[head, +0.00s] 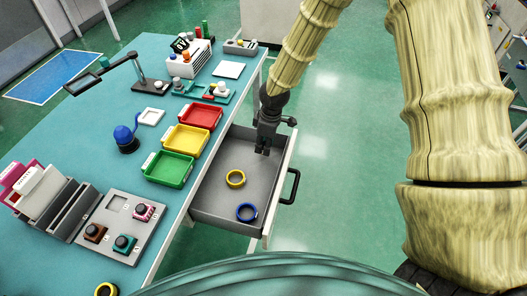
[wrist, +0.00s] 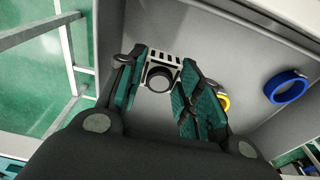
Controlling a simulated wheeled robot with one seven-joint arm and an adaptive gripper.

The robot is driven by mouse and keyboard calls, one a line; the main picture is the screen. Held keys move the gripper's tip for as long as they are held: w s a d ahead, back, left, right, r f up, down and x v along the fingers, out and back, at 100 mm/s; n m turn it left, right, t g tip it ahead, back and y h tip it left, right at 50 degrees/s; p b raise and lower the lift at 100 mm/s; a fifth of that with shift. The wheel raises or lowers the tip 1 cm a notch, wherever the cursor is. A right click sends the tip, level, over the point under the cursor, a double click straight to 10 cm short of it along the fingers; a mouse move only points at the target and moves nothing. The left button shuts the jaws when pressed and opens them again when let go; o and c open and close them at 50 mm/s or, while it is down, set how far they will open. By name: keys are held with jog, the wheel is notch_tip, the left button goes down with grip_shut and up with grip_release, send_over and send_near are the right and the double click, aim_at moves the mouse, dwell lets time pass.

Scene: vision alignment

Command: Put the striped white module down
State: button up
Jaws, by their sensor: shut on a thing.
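The striped white module (wrist: 163,60) shows in the wrist view, white with black stripes and a round black knob or lens on its near face. My gripper (wrist: 162,92) is shut on it, one green-padded finger on each side. In the head view my gripper (head: 263,151) points down into the far part of the open grey drawer (head: 212,205). The module cannot be made out there. In the wrist view the drawer floor lies behind the module; whether they touch I cannot tell.
On the table (head: 100,150) stand red (head: 201,116), yellow (head: 187,138) and green (head: 168,168) trays and a grey panel (head: 118,225) with several modules.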

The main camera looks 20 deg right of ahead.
jog(key=shift+f, duration=2.05)
jog(key=shift+f, duration=0.2)
jog(key=o, duration=1)
jog(key=shift+o, duration=0.2)
jog(key=shift+s+d+r+b, duration=0.1)
jog(key=shift+s+d+r, duration=0.1)
jog(key=shift+r, duration=1.85)
jog(key=shift+s+d+r+b, duration=0.1)
jog(key=shift+d+r+b, duration=0.1)
jog(key=shift+r, duration=1.85)
jog(key=shift+s+d+r+b, duration=0.1)
jog(key=shift+d+r, duration=0.1)
jog(key=shift+r, duration=1.85)
